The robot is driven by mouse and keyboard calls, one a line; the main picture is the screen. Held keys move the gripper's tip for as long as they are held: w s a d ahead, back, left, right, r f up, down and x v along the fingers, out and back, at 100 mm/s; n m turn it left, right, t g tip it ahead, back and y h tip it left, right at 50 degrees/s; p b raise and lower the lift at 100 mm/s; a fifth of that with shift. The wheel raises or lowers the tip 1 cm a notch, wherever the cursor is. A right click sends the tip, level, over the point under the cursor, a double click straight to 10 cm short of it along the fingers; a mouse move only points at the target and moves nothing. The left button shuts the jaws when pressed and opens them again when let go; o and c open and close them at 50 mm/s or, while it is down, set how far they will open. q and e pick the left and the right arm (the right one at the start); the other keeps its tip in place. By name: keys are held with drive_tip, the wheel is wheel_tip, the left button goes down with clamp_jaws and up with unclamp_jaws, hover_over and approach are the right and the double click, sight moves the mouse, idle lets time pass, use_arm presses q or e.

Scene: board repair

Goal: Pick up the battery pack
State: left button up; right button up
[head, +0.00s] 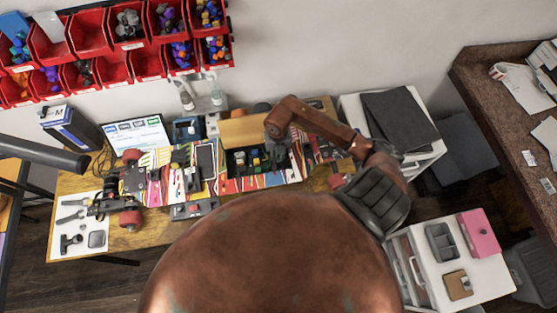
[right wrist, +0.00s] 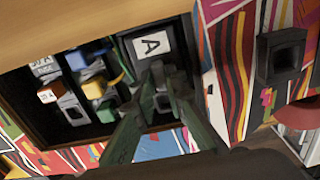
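A dark block with a white "A" label (right wrist: 152,44), which looks like the battery pack, sits at the right end of the open compartment (head: 232,168) in the patterned board (head: 207,182). My right gripper (right wrist: 157,80) is over this block, with its two fingers angled towards each other and their tips close together at the block's near part. I cannot tell whether they grip it. In the head view my right gripper (head: 277,143) is mostly hidden under my copper-coloured arm. My left gripper is not seen.
A yellow part (right wrist: 92,88) and other small modules with wires fill the compartment left of the block. A wooden panel (head: 246,130) stands behind it. A black socket (right wrist: 281,55) is on the board to the right. Tools lie on a white sheet (head: 98,225) at the left.

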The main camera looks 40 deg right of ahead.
sight(278, 158)
clamp_jaws()
wheel_tip(278, 158, up, 18)
drive_tip(key=b, duration=0.1)
drive_tip(key=shift+b, duration=0.3)
idle(0.4)
